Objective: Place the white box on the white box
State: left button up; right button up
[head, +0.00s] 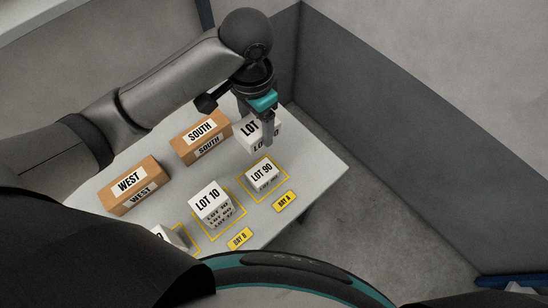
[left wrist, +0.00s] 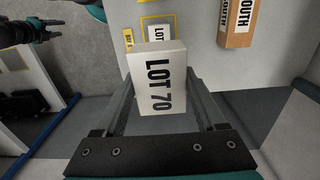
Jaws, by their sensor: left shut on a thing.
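My left gripper (head: 268,132) is shut on a white box marked LOT 70 (left wrist: 162,82), which sits between the fingers in the left wrist view. In the head view this box (head: 250,128) is partly hidden by the gripper. A white box marked LOT 90 (head: 264,177) stands in the yellow outline of BAY A, nearer than the held box; it shows partly behind the held box in the left wrist view (left wrist: 160,33). A stack of white boxes with LOT 10 on top (head: 209,202) stands in BAY B. My right gripper seems to show at the left wrist view's top left (left wrist: 38,32); its jaws are unclear.
Brown boxes marked SOUTH (head: 201,136) and WEST (head: 134,186) stand on the grey table (head: 315,165). Another white box (head: 168,235) is partly hidden by my body. Yellow labels BAY A (head: 285,201) and BAY B (head: 240,238) lie near the table edge. A grey partition (head: 390,130) stands beyond the table.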

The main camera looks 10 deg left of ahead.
pick_arm(q)
jog(key=b, duration=0.2)
send_over(262, 172)
notch_tip(262, 172, down, 16)
jog(key=shift+r, duration=0.1)
jog(key=shift+f+b, duration=0.4)
jog(key=shift+f, duration=1.7)
jog(key=shift+f, duration=0.1)
jog(key=o, duration=1.5)
jog(key=shift+o, duration=0.2)
notch_tip(262, 172, up, 12)
jog(key=p, duration=0.2)
